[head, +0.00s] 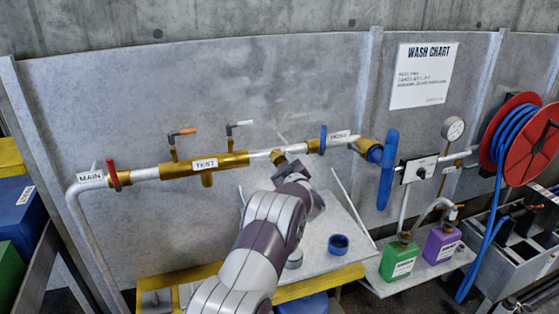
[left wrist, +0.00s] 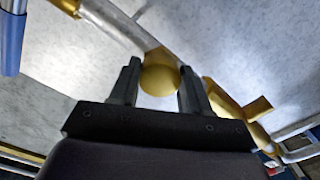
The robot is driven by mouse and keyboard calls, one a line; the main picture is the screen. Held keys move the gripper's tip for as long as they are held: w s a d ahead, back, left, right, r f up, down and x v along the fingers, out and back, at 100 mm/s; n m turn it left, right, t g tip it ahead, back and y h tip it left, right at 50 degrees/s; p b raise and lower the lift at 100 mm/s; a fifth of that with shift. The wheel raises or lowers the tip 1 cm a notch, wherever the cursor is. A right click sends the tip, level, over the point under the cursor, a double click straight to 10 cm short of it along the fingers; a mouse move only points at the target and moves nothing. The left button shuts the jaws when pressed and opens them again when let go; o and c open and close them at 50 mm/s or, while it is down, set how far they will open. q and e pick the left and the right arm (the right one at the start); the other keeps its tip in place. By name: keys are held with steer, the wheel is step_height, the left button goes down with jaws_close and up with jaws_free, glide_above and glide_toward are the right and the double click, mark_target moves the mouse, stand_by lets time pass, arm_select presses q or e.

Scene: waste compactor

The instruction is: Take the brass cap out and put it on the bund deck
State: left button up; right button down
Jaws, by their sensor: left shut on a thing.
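The brass cap (left wrist: 160,78) shows in the left wrist view as a round, golden piece between the two fingers of my left gripper (left wrist: 156,88). It sits right against the grey pipe; I cannot tell whether it is still seated there. In the head view my left gripper (head: 288,172) is raised to the pipe, with a brass piece (head: 278,157) at its tip, and my arm hides much below. A grey deck with a yellow edge (head: 322,282), likely the bund deck, lies below the pipe. My right gripper is not in view.
A blue ring-shaped cup (head: 338,244) stands on the grey surface right of my arm. Brass valves (head: 205,163) and a blue lever (head: 388,170) line the pipe. Green (head: 399,257) and purple (head: 441,240) bottles stand on a shelf at right, near a red hose reel (head: 527,145).

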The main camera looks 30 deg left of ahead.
arm_select(q)
steer(key=shift+c, duration=1.1)
steer(key=n+b, duration=0.5)
steer(key=b, duration=0.1)
steer(key=shift+r+b, duration=0.1)
steer(key=shift+b, duration=0.3)
steer(key=n+b, duration=0.5)
steer(key=b, duration=0.1)
